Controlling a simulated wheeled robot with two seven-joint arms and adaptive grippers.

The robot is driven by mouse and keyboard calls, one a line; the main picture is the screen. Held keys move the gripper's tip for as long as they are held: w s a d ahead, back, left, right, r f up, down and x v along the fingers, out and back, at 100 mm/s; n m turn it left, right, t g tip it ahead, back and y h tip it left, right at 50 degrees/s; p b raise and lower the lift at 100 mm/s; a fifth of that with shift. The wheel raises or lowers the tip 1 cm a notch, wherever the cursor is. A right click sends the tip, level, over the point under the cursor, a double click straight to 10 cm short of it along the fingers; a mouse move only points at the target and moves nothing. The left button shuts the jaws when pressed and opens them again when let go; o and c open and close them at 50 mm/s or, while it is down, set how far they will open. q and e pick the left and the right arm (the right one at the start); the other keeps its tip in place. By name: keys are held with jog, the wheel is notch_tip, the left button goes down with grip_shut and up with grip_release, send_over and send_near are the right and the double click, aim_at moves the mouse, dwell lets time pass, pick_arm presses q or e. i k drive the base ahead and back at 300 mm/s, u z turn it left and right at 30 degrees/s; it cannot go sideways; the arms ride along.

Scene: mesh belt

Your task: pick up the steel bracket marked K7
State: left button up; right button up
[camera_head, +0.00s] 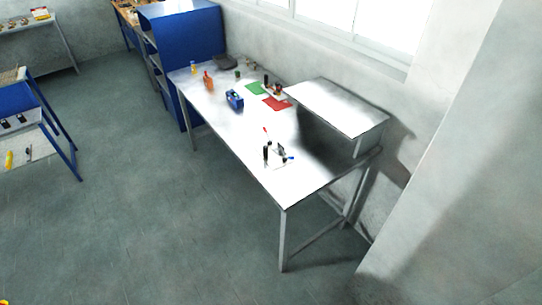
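I cannot make out a steel bracket marked K7 anywhere in the head view. Several small items stand near the front of the white workbench (285,187), including an upright black item (266,152), a dark grey item (281,150) and a small blue one. They are too small to read any marking or to tell whether one is a bracket. Neither of my grippers is in view.
The bench also bears a raised white shelf (335,105), a blue item (234,100), an orange bottle (208,82), a green mat (256,88) and a red mat (277,103). A blue cabinet (190,45) stands behind. A blue-framed rack (35,95) is left. Floor between is clear.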

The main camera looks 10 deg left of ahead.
aim_at(277, 150)
jog(key=u, duration=1.4)
jog(key=i, duration=3.3)
jog(key=z, duration=1.1)
